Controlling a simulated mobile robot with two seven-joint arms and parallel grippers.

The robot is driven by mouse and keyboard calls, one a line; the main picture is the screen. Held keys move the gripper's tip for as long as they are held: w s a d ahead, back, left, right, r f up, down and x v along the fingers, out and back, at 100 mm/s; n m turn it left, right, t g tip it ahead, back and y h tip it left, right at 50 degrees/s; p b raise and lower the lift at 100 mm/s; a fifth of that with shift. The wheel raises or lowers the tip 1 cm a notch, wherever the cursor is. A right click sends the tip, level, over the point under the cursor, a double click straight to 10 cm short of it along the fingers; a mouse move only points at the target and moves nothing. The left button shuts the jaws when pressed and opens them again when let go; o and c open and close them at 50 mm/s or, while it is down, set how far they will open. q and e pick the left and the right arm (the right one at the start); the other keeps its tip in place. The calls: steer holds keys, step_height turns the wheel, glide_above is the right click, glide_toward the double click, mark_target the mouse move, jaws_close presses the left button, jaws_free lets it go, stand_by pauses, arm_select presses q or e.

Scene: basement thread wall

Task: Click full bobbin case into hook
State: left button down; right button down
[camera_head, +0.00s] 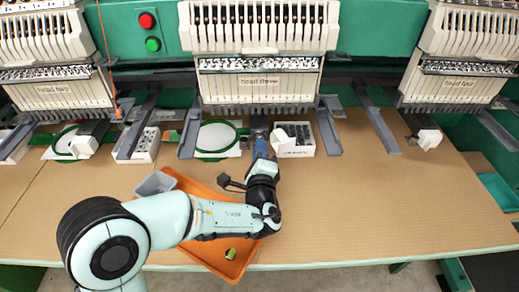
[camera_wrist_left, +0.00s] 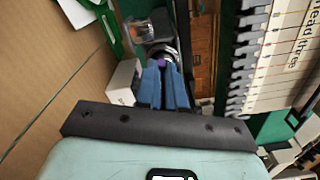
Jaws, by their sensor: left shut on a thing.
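My left gripper (camera_head: 260,143) reaches forward under the middle embroidery head, labelled head three. In the left wrist view its blue fingers (camera_wrist_left: 164,84) are shut on the bobbin case (camera_wrist_left: 162,64), of which only a small purple patch shows between the tips. Just beyond the tips is a round silver metal part (camera_wrist_left: 165,50), which looks like the hook, at the end of a dark arm. The fingers hide most of the case, so I cannot tell whether it is seated in the hook. My right gripper is not in view.
An orange tray (camera_head: 190,184) with a small green item (camera_head: 231,253) lies under my left arm, beside a grey bin (camera_head: 154,183). A white box (camera_head: 304,142) stands right of the gripper and a green hoop (camera_head: 216,138) left. The table's right side is clear.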

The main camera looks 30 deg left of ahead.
arm_select(q)
steer(key=shift+w+a+f, duration=0.1)
steer(key=shift+w, duration=0.1)
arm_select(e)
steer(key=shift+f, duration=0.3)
arm_select(q)
steer(key=shift+w+a+b, duration=0.2)
steer(key=shift+w+b, duration=0.15)
steer(key=c, duration=1.2)
jaws_free()
steer(key=shift+o, duration=0.2)
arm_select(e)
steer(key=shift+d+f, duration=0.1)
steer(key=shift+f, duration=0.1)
arm_select(q)
steer(key=v, duration=1.3)
steer(key=shift+s+d, duration=0.15)
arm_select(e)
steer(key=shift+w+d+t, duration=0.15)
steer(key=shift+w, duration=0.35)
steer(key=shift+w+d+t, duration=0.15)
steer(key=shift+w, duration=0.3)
